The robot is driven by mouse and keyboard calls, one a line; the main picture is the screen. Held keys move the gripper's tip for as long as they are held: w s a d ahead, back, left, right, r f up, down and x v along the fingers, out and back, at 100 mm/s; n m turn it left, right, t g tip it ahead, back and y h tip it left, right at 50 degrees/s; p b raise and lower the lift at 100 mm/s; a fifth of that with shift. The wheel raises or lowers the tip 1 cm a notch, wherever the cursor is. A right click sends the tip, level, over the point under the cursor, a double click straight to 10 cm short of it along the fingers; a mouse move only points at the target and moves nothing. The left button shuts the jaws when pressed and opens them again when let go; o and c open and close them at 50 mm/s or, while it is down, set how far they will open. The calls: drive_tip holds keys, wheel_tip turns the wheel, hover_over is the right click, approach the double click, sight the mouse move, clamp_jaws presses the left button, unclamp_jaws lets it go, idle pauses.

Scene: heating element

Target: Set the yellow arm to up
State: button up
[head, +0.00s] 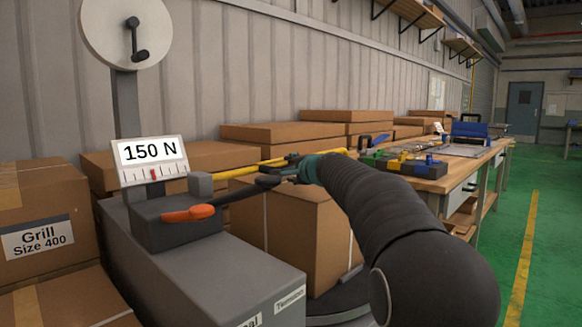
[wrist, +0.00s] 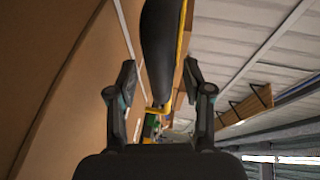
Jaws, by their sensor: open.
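The yellow arm (head: 237,172) is a thin bar that runs from the grey machine's head out to the right, sloping slightly upward in the picture. It passes behind my gripper (head: 284,170). A dark rounded bar (head: 247,190), with an orange handle (head: 190,214) at its left, lies just below it. In the wrist view my gripper (wrist: 160,88) is open, with a finger on each side. The dark bar (wrist: 160,45) reaches in between the fingers, apart from both. The yellow arm (wrist: 182,45) runs beside and behind it, with a bent end near the fingertips.
The grey machine (head: 215,265) carries a "150 N" scale (head: 151,160) and a round dial (head: 127,30). Cardboard boxes (head: 310,235) stand close behind and below my gripper. A workbench (head: 440,180) with tools is at the right. The green floor (head: 545,215) is clear.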

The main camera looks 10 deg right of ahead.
drive_tip(key=shift+w+a+f, duration=0.1)
drive_tip(key=shift+w+a, duration=0.05)
drive_tip(key=shift+w, duration=0.35)
clamp_jaws()
